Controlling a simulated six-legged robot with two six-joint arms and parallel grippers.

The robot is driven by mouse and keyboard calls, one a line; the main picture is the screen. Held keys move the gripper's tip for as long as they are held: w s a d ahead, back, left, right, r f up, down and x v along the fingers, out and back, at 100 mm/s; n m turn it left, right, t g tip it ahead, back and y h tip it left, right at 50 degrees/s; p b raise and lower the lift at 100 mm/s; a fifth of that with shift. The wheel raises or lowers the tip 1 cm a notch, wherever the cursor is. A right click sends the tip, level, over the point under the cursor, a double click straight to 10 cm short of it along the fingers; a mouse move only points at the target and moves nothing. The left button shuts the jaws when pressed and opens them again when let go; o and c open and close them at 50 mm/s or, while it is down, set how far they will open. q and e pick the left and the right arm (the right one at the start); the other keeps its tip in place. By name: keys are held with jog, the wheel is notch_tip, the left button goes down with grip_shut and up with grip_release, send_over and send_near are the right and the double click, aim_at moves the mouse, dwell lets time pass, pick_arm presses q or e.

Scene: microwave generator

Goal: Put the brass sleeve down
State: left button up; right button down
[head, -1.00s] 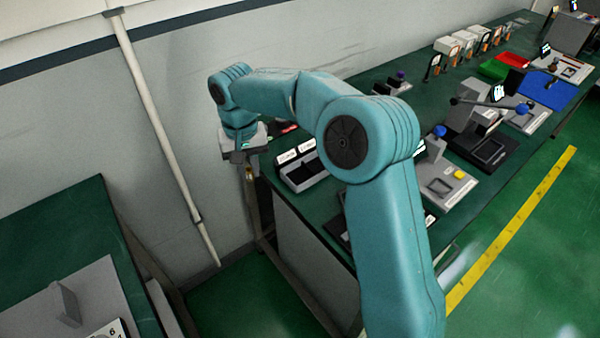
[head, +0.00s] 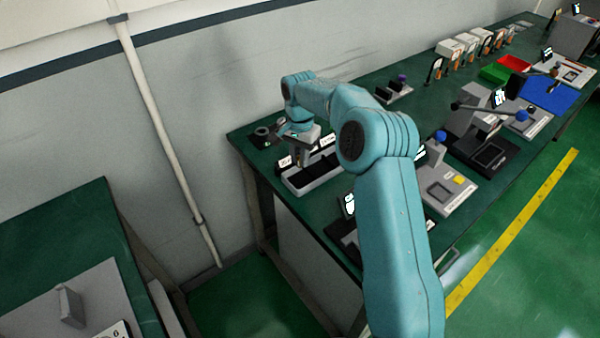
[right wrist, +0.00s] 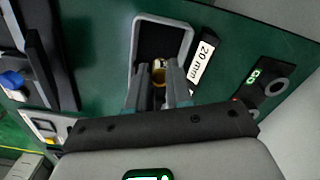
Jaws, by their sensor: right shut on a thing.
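My right gripper (head: 303,160) is over the two-part tray (head: 318,183) near the left end of the long green bench. In the right wrist view my right gripper (right wrist: 158,88) is shut on the brass sleeve (right wrist: 158,69), which shows as a small gold ring between the fingertips. The sleeve is seen against the dark floor of one tray compartment, beside a "20 mm" label (right wrist: 202,60). I cannot tell whether it touches the tray floor. In the head view the sleeve is too small or hidden to make out. My left gripper is not in view.
A dark gauge (head: 263,136) with a ring stands left of the tray; its green display (right wrist: 253,75) shows in the right wrist view. A small black stand (head: 393,90) is behind. Lever devices (head: 485,130) and red and green bins (head: 497,72) stand farther right.

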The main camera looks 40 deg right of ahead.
aim_at(301, 181)
notch_tip(301, 181, down, 2)
jog(key=shift+s+d+f, duration=0.1)
jog(key=shift+f+p, duration=0.3)
jog(key=shift+f, duration=1.9)
jog(key=shift+f, duration=0.15)
jog(key=c, duration=1)
grip_release()
